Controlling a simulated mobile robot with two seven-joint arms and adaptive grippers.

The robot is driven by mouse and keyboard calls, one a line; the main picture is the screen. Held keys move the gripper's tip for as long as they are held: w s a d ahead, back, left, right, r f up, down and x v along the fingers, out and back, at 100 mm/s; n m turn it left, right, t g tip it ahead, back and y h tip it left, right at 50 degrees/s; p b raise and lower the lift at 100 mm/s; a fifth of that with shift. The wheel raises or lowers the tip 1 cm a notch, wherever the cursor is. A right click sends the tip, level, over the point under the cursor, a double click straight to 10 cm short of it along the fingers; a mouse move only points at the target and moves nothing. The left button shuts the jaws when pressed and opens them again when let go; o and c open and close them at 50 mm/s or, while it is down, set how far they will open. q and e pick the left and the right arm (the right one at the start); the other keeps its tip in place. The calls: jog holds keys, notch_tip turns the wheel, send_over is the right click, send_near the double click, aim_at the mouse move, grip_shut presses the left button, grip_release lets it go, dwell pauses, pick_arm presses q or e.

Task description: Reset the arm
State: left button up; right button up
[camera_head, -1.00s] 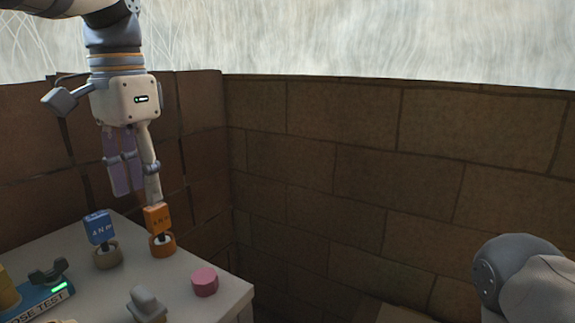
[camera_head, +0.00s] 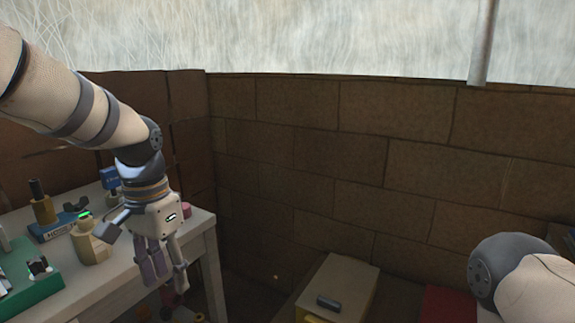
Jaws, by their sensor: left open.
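My left arm comes in from the left, and my left gripper (camera_head: 163,282) hangs fingers down at the right front edge of the white table (camera_head: 208,250). It is open, with nothing seen between its fingers. The arm hides part of the table top. A blue tag plug (camera_head: 109,178) stands at the back of the table, and a pink piece (camera_head: 187,211) shows just behind the gripper. My right arm (camera_head: 500,275) shows only as a rounded link at the lower right; its gripper is out of view.
On the table are a dark-topped bottle (camera_head: 41,203), a blue block with a black clip (camera_head: 62,226), a tan bottle (camera_head: 90,243) and a green tray (camera_head: 35,293). A tan box with a dark object (camera_head: 328,302) and a red surface (camera_head: 447,303) lie at the lower right. A brick wall closes the back.

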pick_arm(q)
jog(key=s+f+n, duration=0.1)
jog(key=s+f, duration=0.4)
jog(key=f, duration=0.3)
jog(key=s+f+n+g, duration=0.1)
jog(key=s+f, duration=0.5)
jog(key=f, duration=0.3)
jog(key=s+f+n, duration=0.1)
jog(key=s+f, duration=0.4)
jog(key=f, duration=0.3)
jog(key=s+a+f+n, duration=0.1)
jog(key=s+f, duration=0.1)
jog(key=s, duration=0.8)
jog(key=s+a+f+n, duration=0.1)
jog(key=s+f, duration=0.1)
jog(key=s, duration=0.8)
jog(key=shift+a+f, duration=0.35)
jog(key=shift+a, duration=0.05)
